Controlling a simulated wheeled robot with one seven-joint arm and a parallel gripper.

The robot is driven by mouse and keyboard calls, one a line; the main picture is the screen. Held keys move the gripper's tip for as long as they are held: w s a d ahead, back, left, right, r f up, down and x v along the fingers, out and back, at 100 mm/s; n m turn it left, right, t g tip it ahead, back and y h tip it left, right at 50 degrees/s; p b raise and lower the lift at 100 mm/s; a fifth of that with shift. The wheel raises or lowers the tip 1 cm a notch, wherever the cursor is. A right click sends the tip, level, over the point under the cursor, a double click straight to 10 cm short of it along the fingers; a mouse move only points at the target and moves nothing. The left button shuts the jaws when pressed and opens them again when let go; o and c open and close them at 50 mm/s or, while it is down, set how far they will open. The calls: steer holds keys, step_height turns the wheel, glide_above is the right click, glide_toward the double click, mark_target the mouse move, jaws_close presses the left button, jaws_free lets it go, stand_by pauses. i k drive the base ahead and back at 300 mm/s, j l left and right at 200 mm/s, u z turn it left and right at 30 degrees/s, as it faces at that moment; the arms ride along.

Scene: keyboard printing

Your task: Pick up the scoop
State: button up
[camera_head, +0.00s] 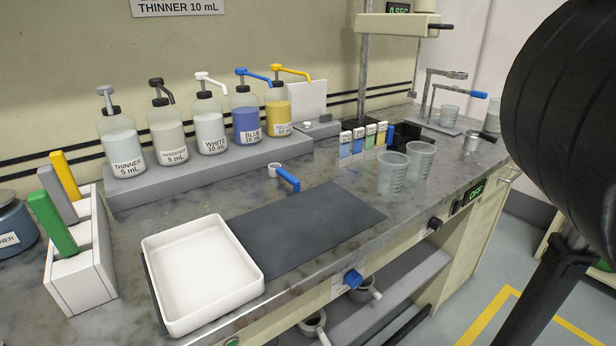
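The scoop appears to be the small tool with a blue handle (288,179) and a small pale round cup (274,170). It lies on the grey stone-look worktop (330,170), between the bottle shelf and the dark mat. The handle points toward the front right. Nothing touches the scoop that I can see. My gripper is not in view.
A dark mat (310,225) lies in front of the scoop, beside a white tray (205,270). Pump bottles stand on a grey shelf (200,172) behind. Two clear cups (392,172) stand to the right. A white holder (85,270) stands at left.

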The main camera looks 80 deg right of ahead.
mark_target(284, 177)
steer(key=j+z, duration=0.1)
steer(key=z, duration=1.25)
steer(key=i+j+z, duration=0.25)
steer(key=i+j, duration=0.15)
steer(key=j, duration=0.15)
steer(key=k+u, duration=0.1)
steer(key=k, duration=0.25)
steer(key=k+j+u, duration=0.15)
steer(key=k, duration=0.2)
steer(key=k+j+u, duration=0.4)
steer(key=k+l, duration=0.05)
steer(key=l, duration=0.05)
